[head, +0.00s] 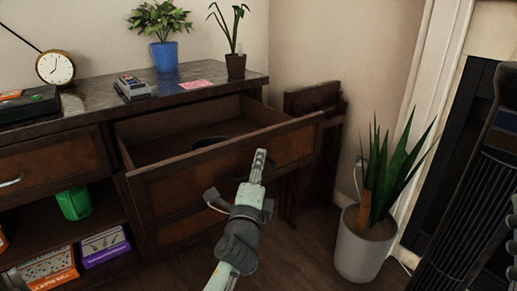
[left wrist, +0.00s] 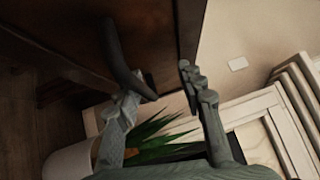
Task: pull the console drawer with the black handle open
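The console drawer (head: 185,187) stands well out of the console (head: 90,118), and its inside shows from above. My left gripper (head: 258,160) is in front of the right part of the drawer front. In the left wrist view, the black handle (left wrist: 122,62) curves out from the brown drawer front (left wrist: 160,28). My left gripper (left wrist: 163,84) has its fingers apart there, with one finger close to the handle's end; I cannot tell whether they touch. In the head view the handle is not clearly made out near the gripper.
A dark rounded item (head: 210,141) shows at the drawer's inner front. A plant in a white pot (head: 362,250) stands on the floor to the right. A dark wooden folded piece (head: 318,160) leans at the wall. A black tower (head: 475,190) is at far right.

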